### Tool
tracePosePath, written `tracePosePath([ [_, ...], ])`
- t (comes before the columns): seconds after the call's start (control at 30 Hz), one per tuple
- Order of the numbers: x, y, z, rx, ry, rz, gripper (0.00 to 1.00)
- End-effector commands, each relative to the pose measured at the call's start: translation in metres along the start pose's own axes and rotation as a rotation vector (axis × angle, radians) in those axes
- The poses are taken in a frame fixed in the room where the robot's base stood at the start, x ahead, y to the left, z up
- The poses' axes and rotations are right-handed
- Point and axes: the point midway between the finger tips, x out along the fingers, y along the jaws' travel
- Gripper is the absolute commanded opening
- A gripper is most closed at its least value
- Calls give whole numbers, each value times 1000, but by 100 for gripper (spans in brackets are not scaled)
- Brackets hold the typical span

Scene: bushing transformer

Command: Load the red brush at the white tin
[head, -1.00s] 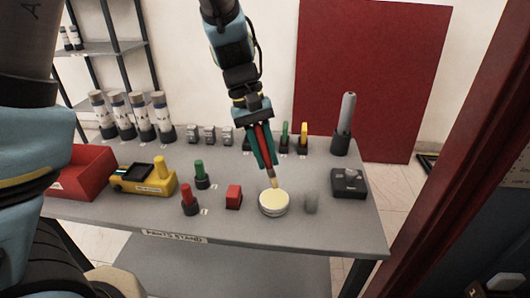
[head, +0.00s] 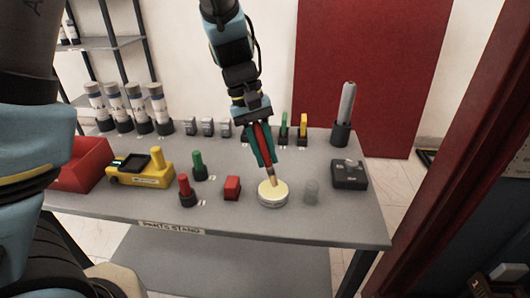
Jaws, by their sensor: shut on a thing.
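My gripper (head: 264,150) is shut on the red brush (head: 265,140), which hangs bristles down, slightly tilted. The brush tip (head: 272,180) is at the pale, cream-coloured top of the white tin (head: 273,200). It looks as if the bristles touch or dip into the tin's contents, but I cannot tell how deep. The white tin is round and low and stands near the front edge of the table. The upper part of the brush handle is partly hidden between my fingers.
A dark box (head: 349,174) stands further right. Green (head: 283,128) and yellow (head: 303,127) brushes stand behind. A yellow device (head: 142,170) sits left.

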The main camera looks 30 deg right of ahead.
Motion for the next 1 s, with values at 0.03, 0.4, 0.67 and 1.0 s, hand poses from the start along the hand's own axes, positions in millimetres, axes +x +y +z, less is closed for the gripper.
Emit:
tracePosePath([
  [0.03,0,0,0,0,0,0,0],
  [0.4,4,-1,-1,0,0,0,0],
  [0.67,7,-2,-2,0,0,0,0],
  [1.0,11,-3,-3,0,0,0,0],
])
